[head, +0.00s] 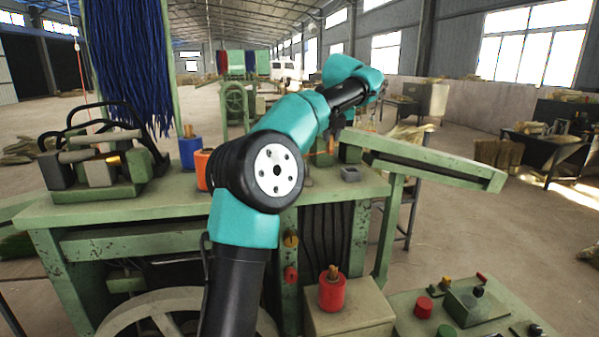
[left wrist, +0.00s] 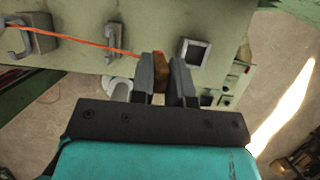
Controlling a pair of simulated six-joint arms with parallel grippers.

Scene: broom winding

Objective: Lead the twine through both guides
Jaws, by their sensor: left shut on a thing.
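My left gripper (left wrist: 163,80) is shut on a brown-orange twine end piece (left wrist: 160,68), held between its two dark fingers above the green bench. Orange twine (left wrist: 75,39) runs left from it, nearly straight. It passes at a grey hook-shaped guide (left wrist: 113,38) and, near the left edge, at another grey guide (left wrist: 17,42). I cannot tell whether the twine lies inside or over either guide. In the head view my left gripper (head: 334,145) is small, pointing down over the bench's right part, and my arm hides much there. My right gripper is not in view.
A square grey socket (left wrist: 194,52) sits on the bench right of the gripper; it also shows in the head view (head: 350,174). Blue (head: 188,153) and orange (head: 202,168) spools stand left of my arm. A green rail (head: 440,165) extends right. Blue fibres hang at the upper left.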

